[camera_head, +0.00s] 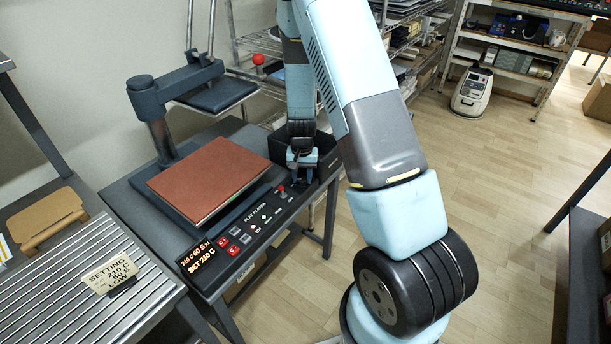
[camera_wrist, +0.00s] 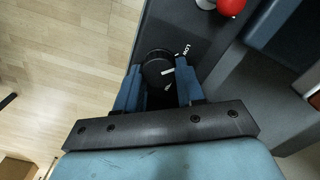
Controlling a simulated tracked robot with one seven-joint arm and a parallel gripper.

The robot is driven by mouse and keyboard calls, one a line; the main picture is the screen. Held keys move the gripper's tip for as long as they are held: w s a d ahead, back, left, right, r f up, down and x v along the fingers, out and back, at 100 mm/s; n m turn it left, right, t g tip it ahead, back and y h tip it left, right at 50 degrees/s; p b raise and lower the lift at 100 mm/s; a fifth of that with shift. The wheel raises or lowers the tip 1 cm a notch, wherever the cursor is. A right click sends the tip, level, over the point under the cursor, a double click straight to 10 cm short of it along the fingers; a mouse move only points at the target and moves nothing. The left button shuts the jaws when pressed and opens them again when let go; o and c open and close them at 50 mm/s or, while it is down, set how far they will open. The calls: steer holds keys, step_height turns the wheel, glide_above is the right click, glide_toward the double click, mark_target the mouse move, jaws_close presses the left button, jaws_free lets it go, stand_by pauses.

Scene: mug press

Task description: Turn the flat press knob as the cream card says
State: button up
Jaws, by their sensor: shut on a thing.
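The cream card (camera_head: 110,273) stands on the slatted bench at lower left and reads "SETTING 210 C 60 S LOW". The flat press's panel (camera_head: 244,241) has a lit display (camera_head: 200,257) showing "210 C 60 S" and "SET 210 C"; the characters after that are too small to tell. My gripper (camera_head: 303,179) is at the panel's far right end and hides the knob there. In the wrist view the round black knob (camera_wrist: 155,66) sits between the fingers of my gripper (camera_wrist: 157,88), shut on it. A short white line shows on its right side, with "LOW" printed just beyond.
The press has a red-brown plate (camera_head: 206,180) and a raised dark upper plate (camera_head: 215,95) swung behind it. A red ball-topped control (camera_wrist: 231,7) is close to the knob. A dark bin (camera_head: 290,142) stands behind my gripper. Open floor lies to the right.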

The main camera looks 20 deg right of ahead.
mark_target(301, 178)
steer(key=shift+s+a+n, duration=0.1)
steer(key=shift+a+n, duration=0.2)
stand_by(0.5)
steer(key=o, duration=1)
steer(key=shift+d, duration=0.2)
step_height(301, 178, up, 14)
steer(key=shift+f, duration=0.15)
